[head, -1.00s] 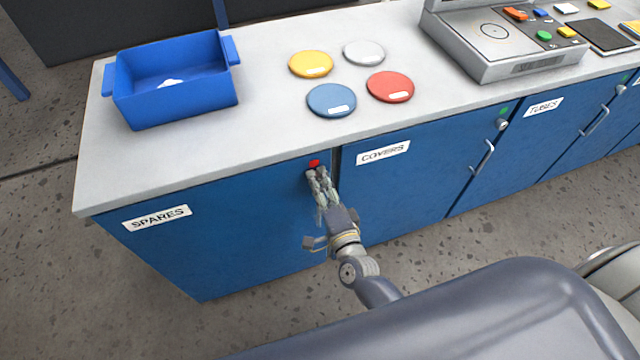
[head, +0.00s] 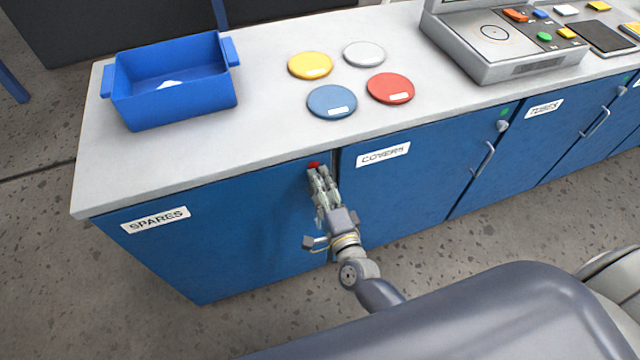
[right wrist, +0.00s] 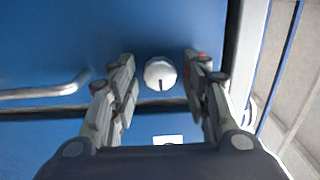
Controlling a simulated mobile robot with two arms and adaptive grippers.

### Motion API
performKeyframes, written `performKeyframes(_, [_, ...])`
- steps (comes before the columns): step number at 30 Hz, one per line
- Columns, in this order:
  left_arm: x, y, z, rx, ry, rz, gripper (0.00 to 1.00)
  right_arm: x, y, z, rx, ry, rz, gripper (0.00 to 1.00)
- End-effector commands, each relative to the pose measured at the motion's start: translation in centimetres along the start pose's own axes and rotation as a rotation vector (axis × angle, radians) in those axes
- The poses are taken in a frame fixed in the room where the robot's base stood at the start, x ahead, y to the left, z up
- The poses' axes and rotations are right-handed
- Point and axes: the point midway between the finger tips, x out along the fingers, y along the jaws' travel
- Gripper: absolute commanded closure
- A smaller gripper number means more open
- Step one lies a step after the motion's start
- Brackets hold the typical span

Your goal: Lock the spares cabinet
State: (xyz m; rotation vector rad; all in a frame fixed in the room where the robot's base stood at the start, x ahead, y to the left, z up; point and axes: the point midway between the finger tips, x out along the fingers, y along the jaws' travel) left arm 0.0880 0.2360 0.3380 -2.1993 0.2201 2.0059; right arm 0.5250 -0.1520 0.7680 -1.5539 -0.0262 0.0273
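The spares cabinet (head: 230,240) is the blue one at the left, with a "SPARES" label (head: 156,220) and its door flush with the front. A red lamp (head: 313,164) shows at its top right corner. My right gripper (head: 318,172) is at the door just below the lamp and hides the lock in the head view. In the right wrist view, the round silver lock knob (right wrist: 160,72) with a dark slot lies between the two open fingers of my right gripper (right wrist: 160,65), with a visible gap on each side. My left gripper is not in view.
A bar handle (right wrist: 45,90) lies beside the knob. The covers cabinet (head: 410,185) adjoins at the right. On the worktop (head: 260,120) are a blue bin (head: 180,105), several coloured discs (head: 332,101) and a grey device (head: 500,45). Floor is clear in front.

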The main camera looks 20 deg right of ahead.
Motion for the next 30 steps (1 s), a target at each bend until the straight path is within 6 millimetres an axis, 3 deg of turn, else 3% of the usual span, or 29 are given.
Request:
performKeyframes(11, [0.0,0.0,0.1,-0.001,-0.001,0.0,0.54,-0.5,0.1,0.0,-0.002,0.0,0.001,0.53])
performKeyframes(17, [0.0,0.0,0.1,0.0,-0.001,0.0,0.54,-3.4,0.1,0.0,-0.002,-0.001,0.003,0.53])
performKeyframes(24, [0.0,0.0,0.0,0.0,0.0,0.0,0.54,-8.4,0.2,0.0,-0.002,-0.001,0.004,0.53])
performKeyframes(30, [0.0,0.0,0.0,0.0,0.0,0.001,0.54,-11.2,0.1,0.0,-0.002,0.0,0.001,0.53])
